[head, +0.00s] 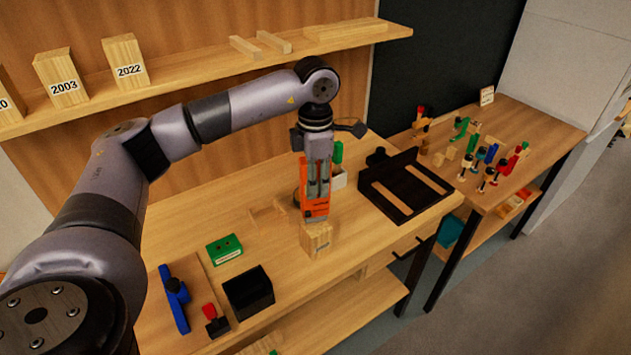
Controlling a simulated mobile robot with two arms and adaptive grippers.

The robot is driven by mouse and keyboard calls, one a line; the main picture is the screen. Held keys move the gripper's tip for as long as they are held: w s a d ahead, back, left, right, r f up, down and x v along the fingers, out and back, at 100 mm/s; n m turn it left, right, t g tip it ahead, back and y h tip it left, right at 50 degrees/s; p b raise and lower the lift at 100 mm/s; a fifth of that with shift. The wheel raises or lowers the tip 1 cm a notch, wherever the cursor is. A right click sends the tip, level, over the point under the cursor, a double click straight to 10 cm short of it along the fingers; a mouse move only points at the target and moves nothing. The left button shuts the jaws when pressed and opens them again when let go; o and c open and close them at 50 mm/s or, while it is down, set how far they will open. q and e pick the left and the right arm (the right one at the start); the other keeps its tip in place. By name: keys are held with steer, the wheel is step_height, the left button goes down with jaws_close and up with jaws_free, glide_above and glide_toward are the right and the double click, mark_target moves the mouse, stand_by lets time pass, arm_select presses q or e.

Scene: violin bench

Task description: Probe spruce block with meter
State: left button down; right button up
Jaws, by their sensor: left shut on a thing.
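My left gripper (318,178) is shut on an orange meter (316,210), which it holds upright over the bench. A small pale wooden block with a label (316,238) stands on the bench directly below the meter. The meter's lower end overlaps the top of the block in the picture; I cannot tell whether they touch. The meter's face is partly hidden by the gripper fingers. My right gripper is not in view.
Wooden blocks marked 2003 (61,78) and 2022 (126,62) stand on the upper shelf. On the bench are a green box (224,249), a black open box (249,292), a blue tool (174,298) and a black tray (408,188). Clamps (490,160) crowd the right table.

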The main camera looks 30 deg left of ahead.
arm_select(q)
steer(key=shift+r+p, duration=1.15)
steer(key=shift+r, duration=1.1)
